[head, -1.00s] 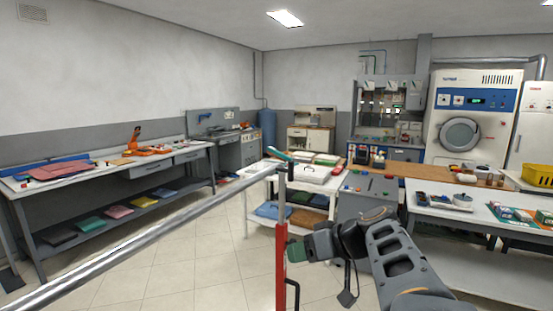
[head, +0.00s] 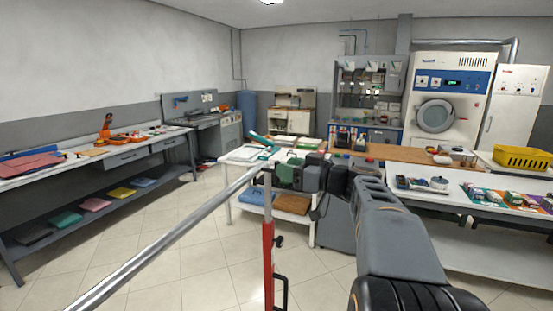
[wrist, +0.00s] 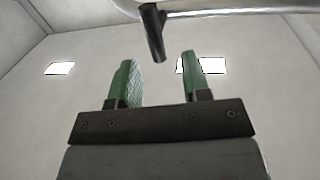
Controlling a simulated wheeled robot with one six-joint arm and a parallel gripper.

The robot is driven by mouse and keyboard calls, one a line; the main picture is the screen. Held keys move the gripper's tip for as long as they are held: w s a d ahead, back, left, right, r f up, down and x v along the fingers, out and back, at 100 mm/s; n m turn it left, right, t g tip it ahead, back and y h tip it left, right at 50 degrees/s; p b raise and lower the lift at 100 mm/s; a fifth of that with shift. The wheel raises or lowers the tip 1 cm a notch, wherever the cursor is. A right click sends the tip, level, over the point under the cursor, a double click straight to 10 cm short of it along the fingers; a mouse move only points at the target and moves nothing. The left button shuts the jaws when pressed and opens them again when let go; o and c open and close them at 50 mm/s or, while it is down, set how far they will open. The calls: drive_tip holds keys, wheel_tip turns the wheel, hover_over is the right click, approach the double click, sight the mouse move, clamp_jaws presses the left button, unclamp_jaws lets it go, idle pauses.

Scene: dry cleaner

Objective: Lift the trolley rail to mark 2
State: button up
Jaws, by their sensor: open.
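The silver trolley rail (head: 170,243) runs from the lower left of the head view up to a red post (head: 268,250) near the middle. A dark knob and a black bent handle show on the post's right side. My gripper (head: 284,172), with green fingers, is just right of the post's top, near the rail end. In the wrist view its fingers (wrist: 160,75) are apart with nothing between them. A dark peg (wrist: 153,32) hangs below the rail (wrist: 225,8), just beyond the fingertips. No numbered mark can be read.
A table with folded cloths (head: 290,204) stands behind the post. A white table (head: 470,205) with small items and a yellow basket (head: 524,157) is at right. A long bench (head: 95,168) lines the left wall. Tiled floor (head: 150,225) is clear between.

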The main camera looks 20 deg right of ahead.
drive_tip(key=shift+p+x, duration=0.6)
drive_tip(key=shift+x, duration=1.4)
drive_tip(key=shift+c, duration=0.2)
clamp_jaws()
drive_tip(key=shift+d, duration=0.1)
